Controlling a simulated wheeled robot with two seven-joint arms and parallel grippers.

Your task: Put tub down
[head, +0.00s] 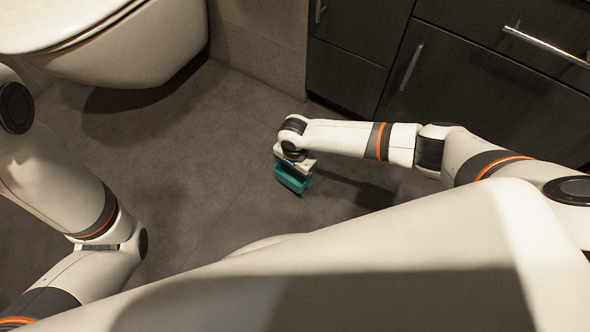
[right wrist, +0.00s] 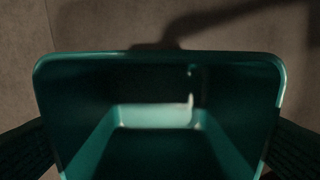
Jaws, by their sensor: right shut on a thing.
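The tub is a small teal open container (head: 294,178), low over the grey floor in the head view. My right gripper (head: 296,165) is above it and shut on it. In the right wrist view the tub (right wrist: 160,58) fills most of the picture, its open top facing the camera, and it looks empty. Dark fingers of my right gripper (right wrist: 158,150) press on its left and right sides. I cannot tell whether the tub's underside touches the floor. My left arm shows at the left of the head view, but its gripper is out of view.
A white toilet (head: 150,50) hangs at the upper left. Dark cabinets with metal handles (head: 460,90) stand at the upper right. The grey tiled floor (head: 190,150) around the tub is clear.

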